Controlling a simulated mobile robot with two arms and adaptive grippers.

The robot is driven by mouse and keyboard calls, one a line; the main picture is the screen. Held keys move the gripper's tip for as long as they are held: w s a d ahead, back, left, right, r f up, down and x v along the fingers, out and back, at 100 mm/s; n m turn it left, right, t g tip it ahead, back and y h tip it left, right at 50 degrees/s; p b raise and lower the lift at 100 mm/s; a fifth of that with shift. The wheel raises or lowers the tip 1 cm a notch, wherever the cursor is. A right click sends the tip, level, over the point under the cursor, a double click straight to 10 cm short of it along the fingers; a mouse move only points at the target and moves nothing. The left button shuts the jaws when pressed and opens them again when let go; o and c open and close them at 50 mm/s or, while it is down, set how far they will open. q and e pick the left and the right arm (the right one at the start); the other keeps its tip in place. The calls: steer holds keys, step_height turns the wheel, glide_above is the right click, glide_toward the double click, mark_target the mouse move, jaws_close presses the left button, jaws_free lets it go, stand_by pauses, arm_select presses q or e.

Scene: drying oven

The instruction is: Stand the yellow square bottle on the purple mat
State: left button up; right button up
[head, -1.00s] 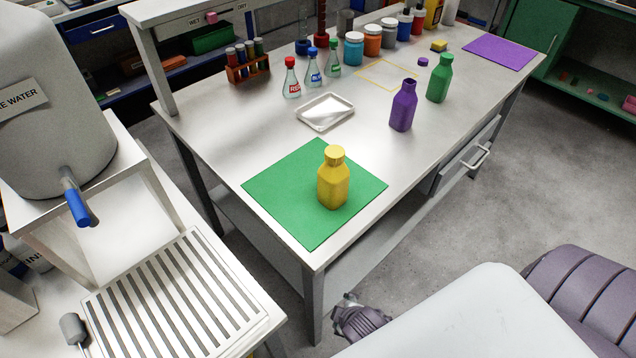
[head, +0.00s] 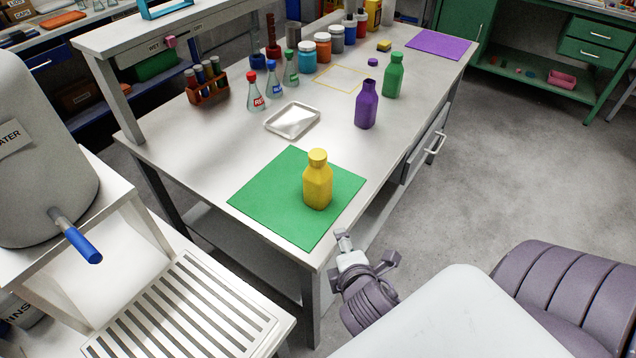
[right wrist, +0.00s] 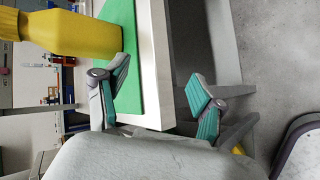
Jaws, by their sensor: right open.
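The yellow square bottle (head: 318,184) stands upright with its yellow cap on, on the green mat (head: 262,200) at the near end of the table. The purple mat (head: 440,44) lies bare at the table's far right end. My right gripper (head: 367,251) is open and empty, beside the table's near right edge, apart from the bottle. In the right wrist view, the open fingers (right wrist: 160,86) straddle the view below the table edge, and the yellow bottle (right wrist: 70,33) shows at upper left, partly cut off. My left gripper is not in view.
A purple bottle (head: 367,106) and a green bottle (head: 393,76) stand along the table's right side, between the two mats. A white tray (head: 292,120), small flasks and several jars stand further left and back. The floor right of the table is clear.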

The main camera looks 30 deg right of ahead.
step_height(320, 180, up, 6)
steer(key=w+n+t+h, duration=0.2)
steer(key=n+t, duration=0.1)
steer(key=n, duration=0.4)
steer(key=n+t, duration=0.4)
steer(key=n, duration=0.6)
glide_toward(317, 154)
steer(key=p+x, duration=0.1)
steer(key=x, duration=0.1)
steer(key=p+x, duration=0.1)
steer(key=x, duration=0.1)
steer(key=shift+w+d, duration=0.2)
steer(key=shift+d, duration=0.2)
steer(key=p+x, duration=0.1)
steer(key=x, duration=0.4)
steer(key=shift+w+a+p, duration=0.1)
steer(key=shift+w+p, duration=0.25)
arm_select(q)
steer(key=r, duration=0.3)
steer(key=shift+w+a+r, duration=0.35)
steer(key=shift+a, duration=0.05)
arm_select(e)
steer(key=shift+s, duration=0.1)
steer(key=shift+c, duration=0.2)
jaws_close()
